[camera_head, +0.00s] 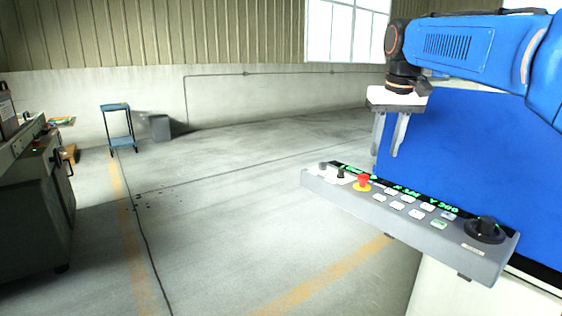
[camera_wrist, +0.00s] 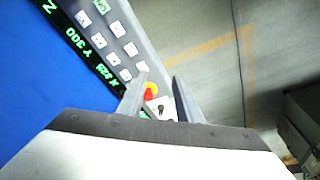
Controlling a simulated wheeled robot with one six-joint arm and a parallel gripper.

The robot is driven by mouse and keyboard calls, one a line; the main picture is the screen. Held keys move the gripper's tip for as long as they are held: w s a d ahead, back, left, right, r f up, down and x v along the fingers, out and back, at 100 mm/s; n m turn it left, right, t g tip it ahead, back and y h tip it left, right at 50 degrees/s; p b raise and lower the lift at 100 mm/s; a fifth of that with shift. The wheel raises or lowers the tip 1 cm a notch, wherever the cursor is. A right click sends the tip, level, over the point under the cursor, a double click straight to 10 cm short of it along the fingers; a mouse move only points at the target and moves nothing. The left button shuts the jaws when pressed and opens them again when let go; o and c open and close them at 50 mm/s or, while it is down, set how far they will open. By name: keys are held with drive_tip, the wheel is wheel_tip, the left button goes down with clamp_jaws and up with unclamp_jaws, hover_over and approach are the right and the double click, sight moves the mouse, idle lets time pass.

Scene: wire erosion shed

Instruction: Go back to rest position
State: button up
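My gripper (camera_head: 390,132) hangs at the end of my blue arm, pointing down above the left part of a grey control panel (camera_head: 372,200). The panel carries a red emergency stop button (camera_head: 363,181) on a yellow base, white keys, a green display and a black knob (camera_head: 485,230). In the wrist view the two fingers of my gripper (camera_wrist: 160,98) stand apart with a gap between them. The red button (camera_wrist: 149,93) shows partly behind the left finger. Nothing is held between the fingers.
A large blue machine body (camera_head: 470,150) stands right behind the panel. At the left are a grey machine bench (camera_head: 35,215), a small blue trolley (camera_head: 118,128) and a dark bin (camera_head: 160,127). The concrete floor (camera_head: 230,190) in the middle is open, with yellow lines.

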drive_tip(key=s+d+f+t, duration=0.2)
drive_tip(key=s+f, duration=2.5)
drive_tip(key=s, duration=0.3)
drive_tip(key=shift+s, duration=0.3)
drive_tip(key=shift+d+f, duration=0.1)
drive_tip(key=shift+d, duration=0.05)
